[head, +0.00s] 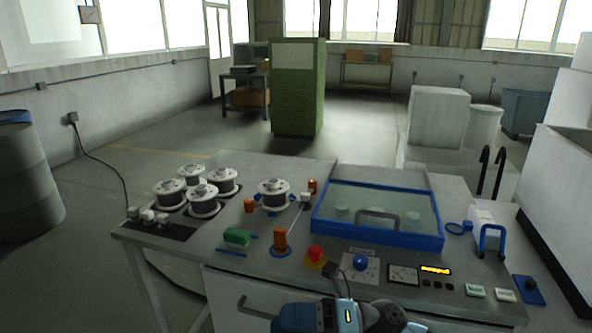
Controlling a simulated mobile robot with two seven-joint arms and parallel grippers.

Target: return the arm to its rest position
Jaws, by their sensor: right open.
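My right gripper (336,275) shows at the bottom middle, low in front of the workbench (235,262). Its dark fingertips rise near the red knob and are seen end-on, so the gap between them is hard to make out. I see nothing held in it; it is open. The blue-grey wrist of my right arm fills the bottom edge below it. Whether the gripper touches the bench front I cannot tell. My left gripper is not in view.
The bench carries several wire spools (203,200), a blue-framed glass lid (378,213) with a grey handle, a red knob (315,253) and a lit display (435,269). A white machine (570,190) stands at the right, a drum (25,180) at the left.

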